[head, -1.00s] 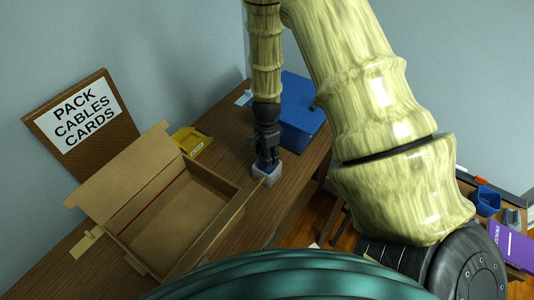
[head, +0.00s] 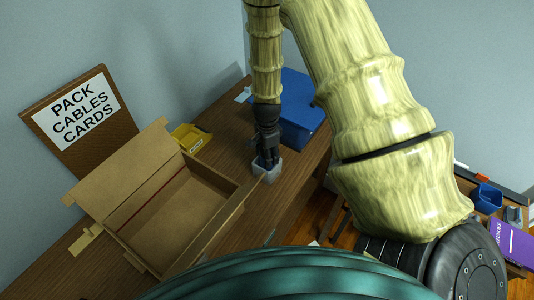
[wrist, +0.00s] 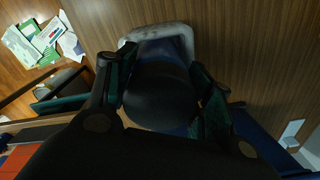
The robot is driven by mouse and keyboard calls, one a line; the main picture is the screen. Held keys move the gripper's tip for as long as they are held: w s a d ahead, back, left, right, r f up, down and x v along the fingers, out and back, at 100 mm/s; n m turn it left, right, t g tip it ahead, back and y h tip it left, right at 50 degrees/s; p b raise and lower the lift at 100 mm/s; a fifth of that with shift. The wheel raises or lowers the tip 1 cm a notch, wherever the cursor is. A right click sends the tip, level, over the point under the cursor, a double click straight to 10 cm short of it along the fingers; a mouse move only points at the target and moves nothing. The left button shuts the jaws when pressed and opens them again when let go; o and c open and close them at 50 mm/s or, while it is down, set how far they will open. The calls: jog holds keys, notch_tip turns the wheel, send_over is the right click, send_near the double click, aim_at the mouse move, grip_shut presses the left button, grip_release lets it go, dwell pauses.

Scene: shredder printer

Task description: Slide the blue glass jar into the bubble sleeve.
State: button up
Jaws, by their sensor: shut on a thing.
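The bubble sleeve (head: 267,176) is a small pale grey, open-topped pouch standing on the brown table near its front edge. My gripper (head: 268,158) points down at its mouth, with the fingertips at or just inside the rim. The blue glass jar (wrist: 165,50) shows in the wrist view as a blue patch between the fingers, inside the pale sleeve rim (wrist: 153,30). My gripper (wrist: 152,72) is shut on the jar. In the head view the jar is mostly hidden by the fingers and sleeve. How deep it sits cannot be told.
An open cardboard box (head: 185,212) stands left of the sleeve. A yellow tray (head: 190,137) and a blue box (head: 300,112) stand behind. A "PACK CABLES CARDS" sign (head: 80,108) leans at the back left. A side surface holds a blue cup (head: 487,197) and a purple item (head: 512,243).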

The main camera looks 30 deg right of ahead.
jog(key=shift+f+b, duration=0.35)
jog(key=shift+f, duration=0.4)
jog(key=o, duration=1.2)
jog(key=shift+o, duration=0.2)
jog(key=shift+r, duration=0.15)
notch_tip(320, 180, up, 12)
jog(key=shift+f, duration=0.15)
